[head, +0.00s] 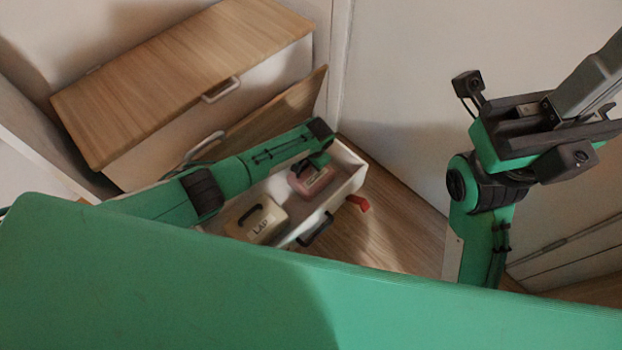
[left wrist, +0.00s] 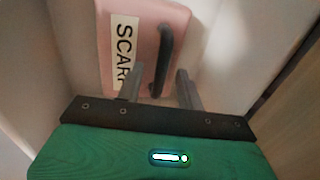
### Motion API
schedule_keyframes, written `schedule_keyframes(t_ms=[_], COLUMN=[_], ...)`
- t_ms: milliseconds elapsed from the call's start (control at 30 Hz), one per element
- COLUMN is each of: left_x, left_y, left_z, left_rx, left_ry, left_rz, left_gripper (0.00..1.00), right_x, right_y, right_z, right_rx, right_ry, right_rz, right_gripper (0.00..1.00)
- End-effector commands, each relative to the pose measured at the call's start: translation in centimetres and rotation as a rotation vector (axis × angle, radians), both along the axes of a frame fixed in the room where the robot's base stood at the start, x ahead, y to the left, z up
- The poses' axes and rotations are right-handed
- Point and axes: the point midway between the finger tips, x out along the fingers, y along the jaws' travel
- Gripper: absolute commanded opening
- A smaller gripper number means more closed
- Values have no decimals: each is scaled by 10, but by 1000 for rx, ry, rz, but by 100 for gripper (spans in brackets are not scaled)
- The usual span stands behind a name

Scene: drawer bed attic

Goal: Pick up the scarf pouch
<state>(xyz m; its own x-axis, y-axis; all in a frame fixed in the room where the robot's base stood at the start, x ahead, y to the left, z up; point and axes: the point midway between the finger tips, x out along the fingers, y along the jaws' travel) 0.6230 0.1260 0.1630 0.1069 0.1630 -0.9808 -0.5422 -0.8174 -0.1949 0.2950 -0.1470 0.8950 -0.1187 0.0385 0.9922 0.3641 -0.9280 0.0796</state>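The scarf pouch (head: 311,184) is pink with a white label and a dark handle, and lies in the open drawer (head: 350,171). In the left wrist view the pouch (left wrist: 178,18) shows its label reading "SCAR", the rest cut off by a finger. My left gripper (left wrist: 159,82) is open, its two fingers apart with the lower end of the dark handle (left wrist: 163,60) between them in the picture. I cannot tell whether they touch it. In the head view the left arm reaches over the drawer and partly hides the pouch. My right gripper (head: 590,78) is raised at the right, away from the drawer.
A cream pouch (head: 248,222) marked "LAP" lies in the same drawer, left of the scarf pouch. A wood-topped cabinet (head: 180,80) stands behind at the left. A red piece (head: 358,203) is at the drawer's right end. Wooden floor (head: 395,230) is clear to the right.

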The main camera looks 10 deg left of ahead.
Motion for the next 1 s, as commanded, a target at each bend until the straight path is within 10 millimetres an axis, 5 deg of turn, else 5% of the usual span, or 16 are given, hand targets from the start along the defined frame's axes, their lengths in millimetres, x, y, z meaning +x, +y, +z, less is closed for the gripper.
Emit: schedule_keyframes(t_ms=[200, 400, 767, 1000], left_x=[0, 0, 0, 0], left_y=[0, 0, 0, 0], left_z=[0, 0, 1, 22], left_rx=[0, 0, -1, -1], left_ry=[0, 0, 1, 0], left_rz=[0, 0, 0, 0], left_gripper=[37, 0, 0, 0], right_x=[0, 0, 0, 2], right_y=[0, 0, 0, -6], right_z=[1, 1, 1, 3], right_rx=[0, 0, -1, 5], right_ry=[0, -1, -1, 21], right_rz=[1, 1, 1, -20], right_gripper=[0, 0, 0, 0])
